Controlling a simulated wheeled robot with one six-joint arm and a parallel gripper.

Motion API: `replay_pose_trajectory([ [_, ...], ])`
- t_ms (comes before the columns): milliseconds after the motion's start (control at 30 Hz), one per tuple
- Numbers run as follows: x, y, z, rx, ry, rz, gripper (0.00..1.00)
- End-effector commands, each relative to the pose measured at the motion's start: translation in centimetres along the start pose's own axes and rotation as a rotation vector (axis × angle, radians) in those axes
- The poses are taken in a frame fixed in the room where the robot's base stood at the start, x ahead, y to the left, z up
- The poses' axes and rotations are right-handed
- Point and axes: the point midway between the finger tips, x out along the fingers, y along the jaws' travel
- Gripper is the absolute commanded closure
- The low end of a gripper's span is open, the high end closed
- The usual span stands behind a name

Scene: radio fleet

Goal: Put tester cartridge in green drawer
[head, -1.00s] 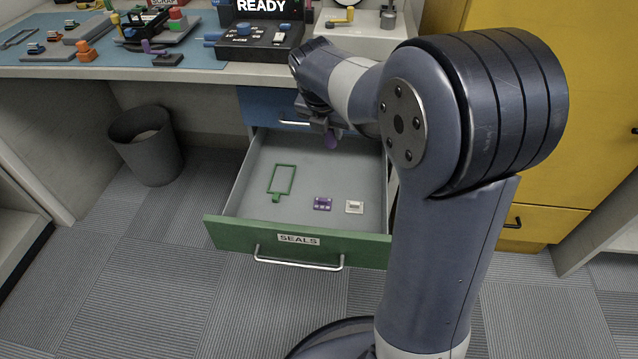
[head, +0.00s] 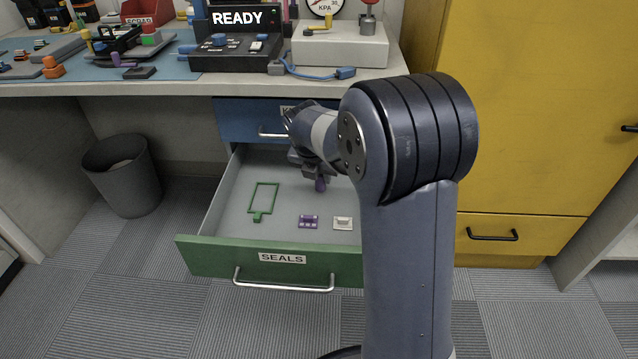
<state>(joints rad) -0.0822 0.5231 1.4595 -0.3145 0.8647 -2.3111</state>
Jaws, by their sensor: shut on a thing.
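The green drawer (head: 205,258), labelled SEALS, is pulled open below the desk. My gripper (head: 319,177) is over the back right part of the drawer, pointing down. It is shut on a purple piece (head: 320,185), of which only the lower end shows. Whether this is the tester cartridge, I cannot tell from its visible part. It appears to be above the drawer floor, but the exact gap is unclear. My arm hides the drawer's right side.
In the drawer lie a green outlined frame (head: 263,198), a small purple part (head: 308,222) and a small white part (head: 342,223). A blue drawer (head: 240,115) above is shut. A bin (head: 122,175) stands left; a yellow cabinet (head: 540,110) stands right.

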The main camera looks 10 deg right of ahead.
Motion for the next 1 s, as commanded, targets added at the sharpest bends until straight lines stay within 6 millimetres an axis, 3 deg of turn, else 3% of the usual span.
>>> replay_pose_trajectory([
  [67, 0.92, 0.0, -0.69, -0.002, 0.003, -0.001, 0.98],
  [500, 1.08, 0.01, -0.79, -0.002, 0.003, -0.001, 0.98],
  [533, 1.13, 0.02, -0.81, -0.002, 0.003, -0.001, 0.76],
  [800, 1.11, 0.02, -0.8, -0.002, 0.003, -0.001, 0.54],
  [1000, 1.09, 0.02, -0.8, -0.002, 0.003, -0.001, 0.54],
])
